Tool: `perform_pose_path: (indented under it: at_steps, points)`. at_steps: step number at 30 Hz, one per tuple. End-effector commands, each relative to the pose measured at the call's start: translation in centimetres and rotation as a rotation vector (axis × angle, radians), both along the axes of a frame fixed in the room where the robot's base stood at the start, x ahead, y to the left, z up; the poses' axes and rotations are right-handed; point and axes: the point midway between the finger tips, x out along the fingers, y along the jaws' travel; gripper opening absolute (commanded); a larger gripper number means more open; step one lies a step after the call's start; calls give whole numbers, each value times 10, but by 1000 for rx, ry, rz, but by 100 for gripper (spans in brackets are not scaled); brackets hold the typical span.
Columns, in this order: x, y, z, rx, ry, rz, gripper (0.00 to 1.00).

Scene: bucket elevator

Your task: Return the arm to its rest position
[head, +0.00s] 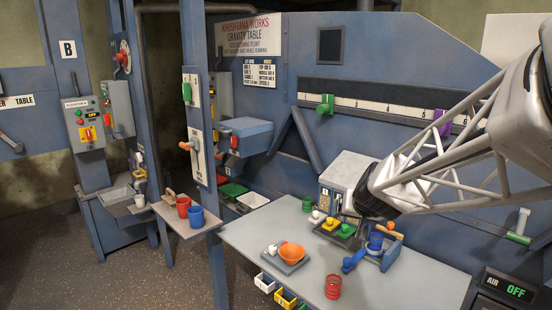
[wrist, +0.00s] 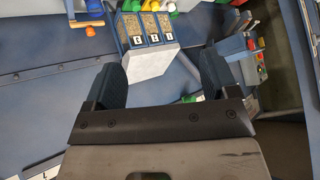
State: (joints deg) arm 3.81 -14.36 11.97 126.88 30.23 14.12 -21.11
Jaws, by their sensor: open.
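My arm reaches in from the right in the head view, over the grey-blue worktable (head: 250,232). The dark end of the arm hangs in front of the grey box (head: 352,172), and the fingers cannot be made out there. In the wrist view my gripper (wrist: 160,60) shows two dark fingers spread wide apart, with nothing between them. The box (wrist: 152,62) with numbered slots lies beyond the fingers in that view. I cannot tell how far the fingertips are from it.
Red and blue cups (head: 196,217) stand on a side shelf. A blue post (head: 197,90) rises left of the table. The table's front right is clear.

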Motion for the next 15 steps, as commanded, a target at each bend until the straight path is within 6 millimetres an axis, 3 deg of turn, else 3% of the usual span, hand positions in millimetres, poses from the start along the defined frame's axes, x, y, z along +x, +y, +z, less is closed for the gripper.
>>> perform_pose_path:
  at_steps: [6, 15]
  points:
    - [-71, 18, 8, -2, 102, 74, 80]
    - [-171, 28, 7, -40, 264, 132, 80]
